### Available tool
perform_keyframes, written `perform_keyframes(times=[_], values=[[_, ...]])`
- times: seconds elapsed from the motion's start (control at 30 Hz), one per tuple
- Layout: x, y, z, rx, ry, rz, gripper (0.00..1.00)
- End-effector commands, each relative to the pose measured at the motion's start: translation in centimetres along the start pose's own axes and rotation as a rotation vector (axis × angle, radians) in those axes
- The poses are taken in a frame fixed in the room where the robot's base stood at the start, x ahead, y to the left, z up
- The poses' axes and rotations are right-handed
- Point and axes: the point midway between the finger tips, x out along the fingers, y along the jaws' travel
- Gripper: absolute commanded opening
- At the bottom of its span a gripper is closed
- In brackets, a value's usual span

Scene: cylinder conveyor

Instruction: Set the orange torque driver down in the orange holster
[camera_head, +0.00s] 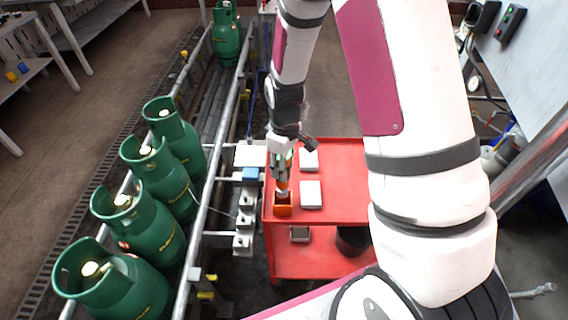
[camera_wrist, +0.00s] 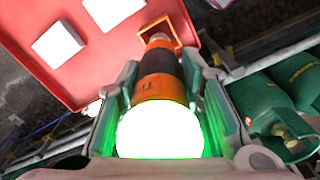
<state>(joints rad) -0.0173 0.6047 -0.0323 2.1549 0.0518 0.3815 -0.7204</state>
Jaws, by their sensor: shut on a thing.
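The orange torque driver (camera_wrist: 160,88) is between the fingers of my gripper (camera_wrist: 165,100), which is shut on it. Its rear end glows white-green close to the wrist camera, and its tip points toward the orange holster (camera_wrist: 178,27). In the head view my gripper (camera_head: 281,172) points down over the red cart, with the orange driver (camera_head: 282,187) partly hidden by the fingers. The orange holster (camera_head: 283,211) is at the cart's near left corner, right below the driver. The tip appears at or inside the holster's opening; how deep it sits I cannot tell.
The red cart (camera_head: 345,190) carries white boxes (camera_head: 311,195) right of the holster. Several green gas cylinders (camera_head: 160,180) stand on the conveyor at left, behind a metal rail (camera_head: 205,215). White brackets (camera_head: 243,220) sit between rail and cart.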

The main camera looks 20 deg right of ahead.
Motion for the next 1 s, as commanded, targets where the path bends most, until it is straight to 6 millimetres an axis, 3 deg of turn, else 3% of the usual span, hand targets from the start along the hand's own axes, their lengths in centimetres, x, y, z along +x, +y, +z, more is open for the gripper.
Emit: perform_keyframes(times=[1.0], values=[[4.0, 0.0, 0.0, -0.001, 0.000, 0.000, 0.00]])
